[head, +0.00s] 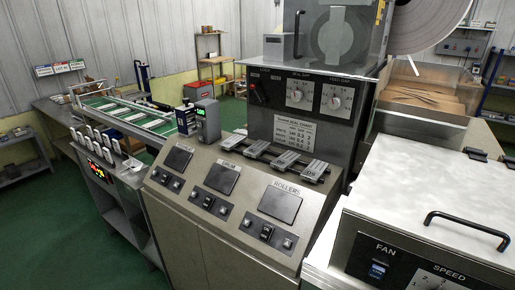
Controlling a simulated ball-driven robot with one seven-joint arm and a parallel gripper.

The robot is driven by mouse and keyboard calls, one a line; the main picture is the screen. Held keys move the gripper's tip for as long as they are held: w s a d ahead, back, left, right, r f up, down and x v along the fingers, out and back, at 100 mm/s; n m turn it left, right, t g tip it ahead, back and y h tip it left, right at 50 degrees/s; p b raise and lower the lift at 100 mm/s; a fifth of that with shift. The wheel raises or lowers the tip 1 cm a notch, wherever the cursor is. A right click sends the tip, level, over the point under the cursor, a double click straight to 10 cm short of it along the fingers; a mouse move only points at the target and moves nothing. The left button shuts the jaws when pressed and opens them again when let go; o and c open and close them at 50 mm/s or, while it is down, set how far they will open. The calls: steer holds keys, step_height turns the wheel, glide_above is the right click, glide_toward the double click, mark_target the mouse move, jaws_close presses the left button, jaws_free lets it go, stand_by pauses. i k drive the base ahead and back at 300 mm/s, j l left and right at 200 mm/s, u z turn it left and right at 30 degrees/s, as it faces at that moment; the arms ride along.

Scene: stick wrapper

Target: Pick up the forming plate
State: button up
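Several flat grey metal pieces (285,160) lie side by side on a dark rail on the wrapper machine's sloped console, below a printed chart. They look like forming plates, but I cannot tell which one the task means. Small labels on their front ends are too small to read. My gripper is not in view.
The wrapper console (225,195) has dark panels and switches. A white-topped cover with a black handle (468,230) fills the right front. A conveyor (125,112) runs at back left. Green floor (65,235) is open at left.

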mark_target(259, 147)
steer(key=i+j, duration=0.2)
steer(key=j, duration=0.2)
steer(key=i+j, duration=0.2)
steer(key=j, duration=0.2)
steer(key=i+j, duration=0.2)
steer(key=j, duration=0.2)
